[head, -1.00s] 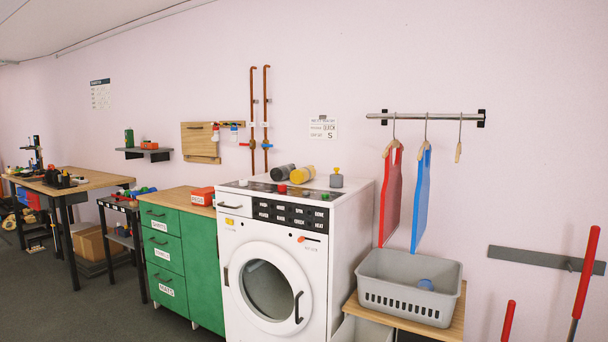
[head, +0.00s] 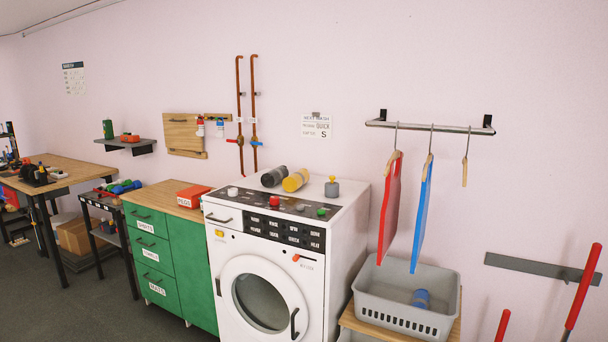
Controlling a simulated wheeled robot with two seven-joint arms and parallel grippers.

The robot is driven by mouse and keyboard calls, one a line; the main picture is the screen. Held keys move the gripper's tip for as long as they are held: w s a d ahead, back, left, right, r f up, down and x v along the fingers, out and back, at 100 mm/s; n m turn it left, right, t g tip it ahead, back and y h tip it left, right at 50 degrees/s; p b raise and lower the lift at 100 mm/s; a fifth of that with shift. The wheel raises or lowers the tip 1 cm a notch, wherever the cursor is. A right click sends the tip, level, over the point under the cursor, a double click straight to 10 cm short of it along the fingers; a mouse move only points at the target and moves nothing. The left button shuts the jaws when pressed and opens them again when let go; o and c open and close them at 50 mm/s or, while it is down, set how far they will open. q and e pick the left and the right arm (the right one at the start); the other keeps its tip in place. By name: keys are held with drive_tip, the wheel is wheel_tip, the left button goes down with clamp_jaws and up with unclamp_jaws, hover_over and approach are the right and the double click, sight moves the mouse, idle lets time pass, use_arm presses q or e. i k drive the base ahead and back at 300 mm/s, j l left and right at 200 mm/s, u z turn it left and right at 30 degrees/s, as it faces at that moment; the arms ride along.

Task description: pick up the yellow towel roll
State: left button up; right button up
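The yellow towel roll (head: 296,180) lies on its side on top of the white washing machine (head: 345,190), toward the back. A dark grey roll (head: 273,176) lies just left of it, close beside it. A grey bottle with a yellow top (head: 332,188) stands to its right. Neither of my grippers shows in the head view.
A red box (head: 193,196) sits on the green cabinet (head: 190,255) left of the machine. A grey basket (head: 405,298) holding a blue item (head: 421,298) stands at right. Red and blue boards (head: 423,215) hang above it. Dark floor is open at lower left.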

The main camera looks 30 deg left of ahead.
sight(294, 181)
drive_tip(key=i+j+z, duration=0.35)
drive_tip(key=j, duration=0.65)
drive_tip(key=j+z, duration=0.35)
drive_tip(key=j, duration=0.6)
drive_tip(key=j+z, duration=0.35)
drive_tip(key=j, duration=0.7)
